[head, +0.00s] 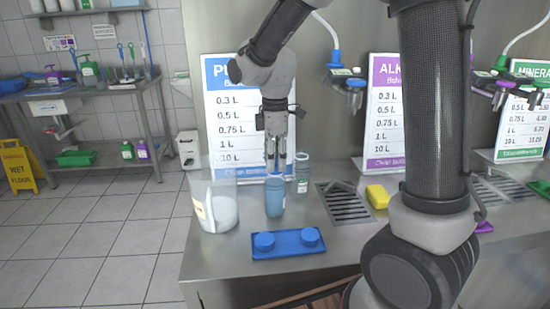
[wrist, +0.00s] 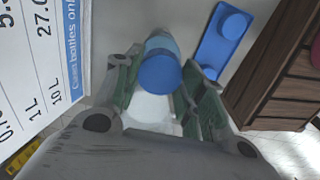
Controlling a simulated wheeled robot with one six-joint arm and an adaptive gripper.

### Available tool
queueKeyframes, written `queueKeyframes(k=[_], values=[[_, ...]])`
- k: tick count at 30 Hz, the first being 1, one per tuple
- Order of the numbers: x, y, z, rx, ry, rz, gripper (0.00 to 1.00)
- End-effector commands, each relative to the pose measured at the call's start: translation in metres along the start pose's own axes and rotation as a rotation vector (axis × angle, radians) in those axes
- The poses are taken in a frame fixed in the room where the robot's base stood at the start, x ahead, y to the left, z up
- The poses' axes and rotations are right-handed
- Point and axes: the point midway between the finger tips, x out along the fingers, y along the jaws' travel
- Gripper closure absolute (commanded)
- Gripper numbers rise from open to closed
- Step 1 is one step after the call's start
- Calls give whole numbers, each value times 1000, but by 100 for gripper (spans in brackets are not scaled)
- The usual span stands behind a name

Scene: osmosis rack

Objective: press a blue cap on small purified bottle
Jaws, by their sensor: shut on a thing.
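My gripper (head: 276,168) points straight down over a small translucent blue bottle (head: 275,200), which stands upright on the steel counter. In the wrist view my gripper (wrist: 157,85) has its fingers on either side of a round blue cap (wrist: 160,73) and is shut on it. Part of the light-blue bottle (wrist: 161,42) shows just beyond the cap. The cap is lined up with the bottle's top, but I cannot tell whether it is seated. A blue tray (head: 289,254) with two blue caps (head: 264,241) lies in front of the bottle; the tray also shows in the wrist view (wrist: 211,51).
A large clear jug (head: 215,212) stands left of the bottle. Another small bottle (head: 302,172) stands close behind it on the right. A drain grate (head: 346,206) and a yellow sponge (head: 378,196) lie to the right. A price sign (head: 230,110) stands behind.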

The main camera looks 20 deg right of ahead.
Motion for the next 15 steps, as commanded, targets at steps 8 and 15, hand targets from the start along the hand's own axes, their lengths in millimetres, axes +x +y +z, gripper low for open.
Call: queueKeyframes(k=[8, 15], values=[[-1, 0, 0, 0, 0, -1, 83], [-1, 0, 0, 0, 0, 0, 35]])
